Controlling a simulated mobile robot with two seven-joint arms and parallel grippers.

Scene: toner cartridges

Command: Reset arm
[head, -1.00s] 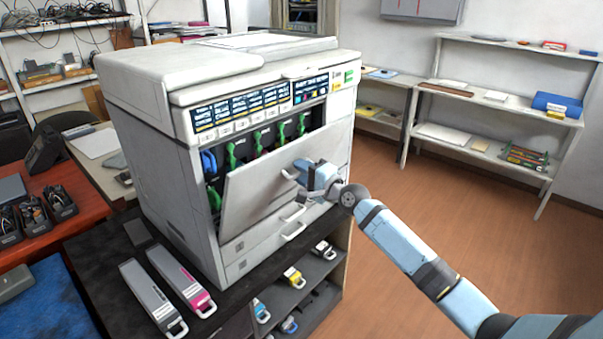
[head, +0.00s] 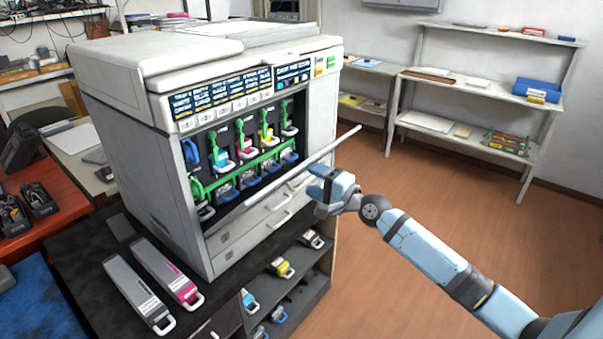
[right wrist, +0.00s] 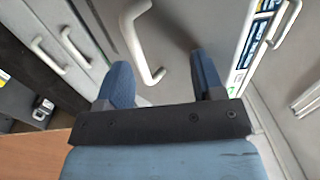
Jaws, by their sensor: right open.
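The white printer (head: 130,150) stands on a dark cabinet in the head view. Its front door (head: 290,176) is swung down and seen nearly edge-on. Green levers and several cartridge slots show inside, some with coloured cartridge ends. My right gripper (head: 320,190) is in front of the door's outer face, near its right half. In the right wrist view the two blue fingers (right wrist: 162,75) are apart. A white door handle (right wrist: 140,45) shows between and ahead of them; contact cannot be told. My left gripper is not in view.
A grey cartridge (head: 135,290) and a magenta-marked cartridge (head: 168,270) lie on the cabinet top left of the printer. Several cartridges, one yellow (head: 281,267), sit on shelves below. A white shelf rack (head: 480,90) stands at the back right. The brown floor between is open.

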